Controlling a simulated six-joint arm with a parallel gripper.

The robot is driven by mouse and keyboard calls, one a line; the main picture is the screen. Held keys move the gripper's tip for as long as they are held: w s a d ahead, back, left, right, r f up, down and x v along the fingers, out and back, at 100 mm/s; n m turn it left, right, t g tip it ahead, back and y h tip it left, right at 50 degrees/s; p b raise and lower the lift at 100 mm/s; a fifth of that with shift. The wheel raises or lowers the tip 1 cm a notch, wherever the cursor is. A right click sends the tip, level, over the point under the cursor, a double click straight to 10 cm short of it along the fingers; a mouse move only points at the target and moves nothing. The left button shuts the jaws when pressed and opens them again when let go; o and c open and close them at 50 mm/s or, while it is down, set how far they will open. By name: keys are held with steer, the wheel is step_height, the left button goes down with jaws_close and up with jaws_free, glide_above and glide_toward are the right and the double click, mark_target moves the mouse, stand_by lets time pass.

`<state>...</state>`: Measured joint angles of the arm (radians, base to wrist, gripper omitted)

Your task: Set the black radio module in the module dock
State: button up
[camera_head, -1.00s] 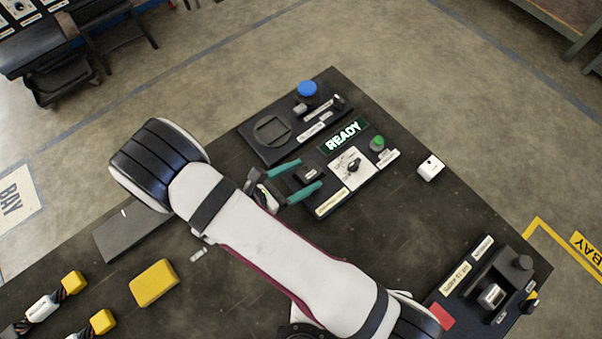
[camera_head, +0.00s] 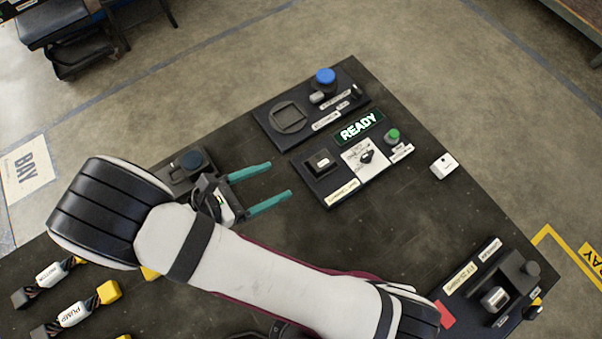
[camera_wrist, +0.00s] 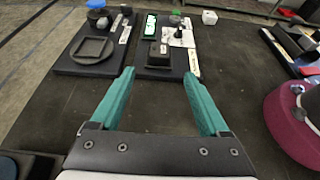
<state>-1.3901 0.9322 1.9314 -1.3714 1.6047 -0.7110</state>
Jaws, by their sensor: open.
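A black square block with a pale top mark, which looks like the radio module (camera_head: 322,162), sits upright at the left end of the panel with the lit READY display. It also shows in the wrist view (camera_wrist: 158,54). It appears seated in a dark base that I take for the module dock; the block hides the seat, so I cannot tell how deep it sits. My gripper (camera_head: 280,180) has two teal fingers, spread and empty, pointing toward the block. In the wrist view my gripper (camera_wrist: 158,78) is short of the block, with bare table between the fingers.
The READY panel also carries a dial plate (camera_head: 365,157) and a green button (camera_head: 393,135). Behind it is a panel with a square frame (camera_head: 288,117) and a blue knob (camera_head: 325,76). A white cube (camera_head: 445,165) stands right. The middle of the table is clear.

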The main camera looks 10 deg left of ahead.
steer(key=s+d+r+m+g+y, duration=0.1)
steer(key=d+r+m+g+y, duration=0.1)
steer(key=d+r+m+g, duration=0.55)
steer(key=s+d+r+m+g+y, duration=0.15)
steer(key=d+r+m+g, duration=0.25)
steer(key=d+m, duration=0.6)
steer(key=s+r+m+t+y, duration=0.1)
steer(key=s+m+y, duration=0.2)
steer(key=m, duration=0.4)
steer(key=s+r+m+t+y, duration=0.1)
steer(key=s+r+m+y, duration=0.1)
steer(key=m, duration=0.6)
steer(key=s+y, duration=0.1)
steer(key=y, duration=0.1)
steer(key=shift+r+y, duration=0.3)
steer(key=shift+y, duration=0.05)
